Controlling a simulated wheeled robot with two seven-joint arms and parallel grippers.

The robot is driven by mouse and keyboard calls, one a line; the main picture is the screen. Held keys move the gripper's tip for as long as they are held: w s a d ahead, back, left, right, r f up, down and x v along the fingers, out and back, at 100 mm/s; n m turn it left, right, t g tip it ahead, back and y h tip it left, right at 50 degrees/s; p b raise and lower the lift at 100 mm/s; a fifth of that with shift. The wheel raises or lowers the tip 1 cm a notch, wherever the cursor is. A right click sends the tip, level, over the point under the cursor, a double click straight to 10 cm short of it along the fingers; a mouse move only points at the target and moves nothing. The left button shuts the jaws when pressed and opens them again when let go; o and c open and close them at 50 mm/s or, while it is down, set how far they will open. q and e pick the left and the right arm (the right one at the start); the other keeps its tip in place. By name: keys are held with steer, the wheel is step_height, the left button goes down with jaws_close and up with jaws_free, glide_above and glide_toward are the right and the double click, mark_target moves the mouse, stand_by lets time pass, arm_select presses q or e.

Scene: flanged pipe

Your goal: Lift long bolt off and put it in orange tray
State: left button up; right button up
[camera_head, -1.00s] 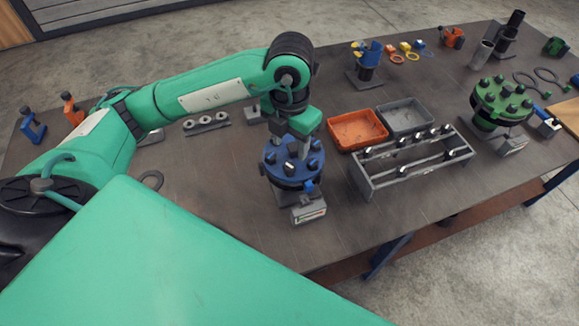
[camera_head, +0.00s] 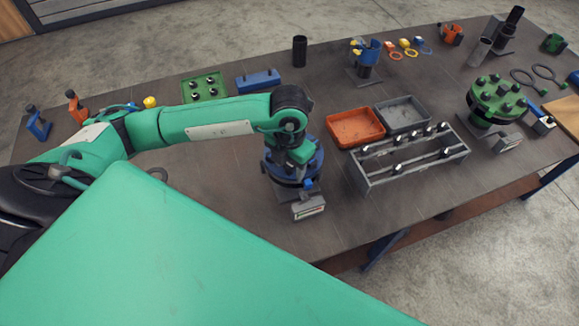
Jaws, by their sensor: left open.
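A blue flanged pipe (camera_head: 280,170) stands on a grey base with a small display, near the middle of the table. My left gripper (camera_head: 298,160) is right over its top, pointing down, and open. The gripper and wrist hide most of the flange face, so I cannot make out the long bolt or whether the fingers are around anything. The orange tray (camera_head: 345,138) lies to the right of the blue flange and looks empty. My right gripper is not in view.
A grey tray (camera_head: 390,126) adjoins the orange one. A grey rack (camera_head: 378,182) with several bolts stands in front of both trays. A green flange (camera_head: 482,109) is further right. A green block (camera_head: 205,97) and a blue block (camera_head: 250,83) lie behind my left arm.

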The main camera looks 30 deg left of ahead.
arm_select(q)
jaws_close()
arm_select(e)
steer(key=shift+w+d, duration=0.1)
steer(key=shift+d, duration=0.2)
arm_select(q)
steer(key=shift+r, duration=0.2)
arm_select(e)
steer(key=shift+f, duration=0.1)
